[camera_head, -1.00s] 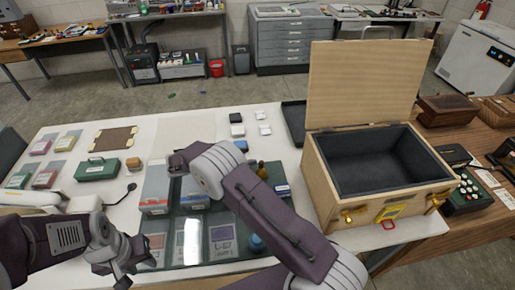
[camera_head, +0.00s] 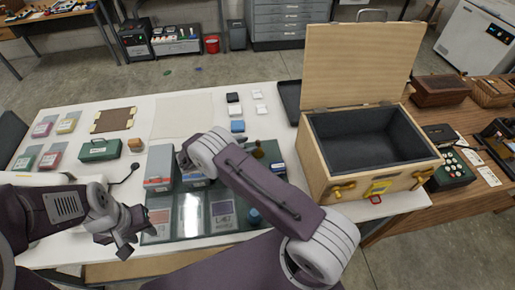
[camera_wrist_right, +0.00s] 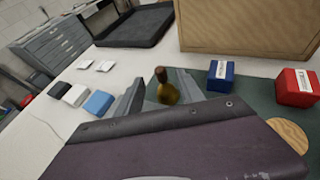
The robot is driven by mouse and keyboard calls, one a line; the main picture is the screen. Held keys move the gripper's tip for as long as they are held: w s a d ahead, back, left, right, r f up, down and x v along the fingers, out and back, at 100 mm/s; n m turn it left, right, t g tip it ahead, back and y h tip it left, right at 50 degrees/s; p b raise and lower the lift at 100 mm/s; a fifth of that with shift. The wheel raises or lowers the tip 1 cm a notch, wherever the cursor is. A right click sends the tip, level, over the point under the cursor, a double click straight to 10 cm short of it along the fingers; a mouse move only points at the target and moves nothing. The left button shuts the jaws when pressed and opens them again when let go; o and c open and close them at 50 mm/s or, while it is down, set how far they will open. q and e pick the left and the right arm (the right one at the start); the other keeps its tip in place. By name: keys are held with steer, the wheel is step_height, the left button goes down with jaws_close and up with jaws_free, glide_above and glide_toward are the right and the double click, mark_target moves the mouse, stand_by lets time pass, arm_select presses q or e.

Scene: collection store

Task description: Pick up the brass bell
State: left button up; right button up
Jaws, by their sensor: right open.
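The brass bell (camera_wrist_right: 167,92) stands upright on the dark green mat (camera_wrist_right: 240,98) in the right wrist view, with a brown handle on top. My right gripper (camera_wrist_right: 160,94) is open, with one finger on each side of the bell in the picture; I cannot tell whether either touches it.
A blue box (camera_wrist_right: 221,76) and a red box (camera_wrist_right: 295,87) stand right of the bell in the wrist view. An open wooden crate (camera_head: 318,178) with a raised lid stands at the right. Small white, black and blue boxes lie behind the mat. The pale table cloth (camera_head: 180,118) has clear room.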

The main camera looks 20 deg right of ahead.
mark_target(257, 142)
steer(key=x, duration=0.4)
steer(key=shift+p, duration=0.3)
steer(key=shift+s+a+r, duration=0.1)
steer(key=shift+a+r, duration=0.05)
steer(key=c, duration=0.4)
jaws_close()
stand_by(0.4)
